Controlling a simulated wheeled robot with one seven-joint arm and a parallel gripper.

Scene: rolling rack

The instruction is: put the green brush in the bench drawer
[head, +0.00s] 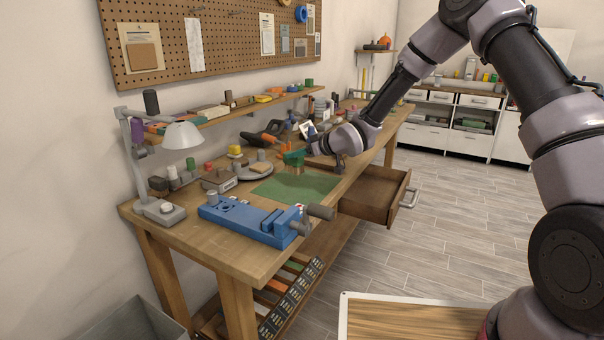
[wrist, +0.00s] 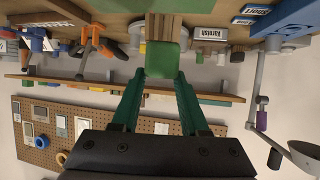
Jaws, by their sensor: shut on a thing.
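The green brush (wrist: 162,60) is between the fingertips of my gripper (wrist: 161,78) in the wrist view, with its tan bristles pointing away from the palm. In the head view my gripper (head: 300,155) is shut on the brush, whose tan bristles (head: 297,169) point down over the far part of the green mat (head: 295,187). I cannot tell whether the bristles touch the bench. The bench drawer (head: 372,197) is pulled open at the bench's right side, right of and below my gripper. Its visible inside looks empty.
A blue vise (head: 250,220) sits at the bench's near end. A lamp (head: 182,135), a round grey turntable (head: 254,171) and several tools stand along the wall side. The drawer's handle (head: 409,197) juts into the aisle. The floor (head: 450,220) beyond is clear.

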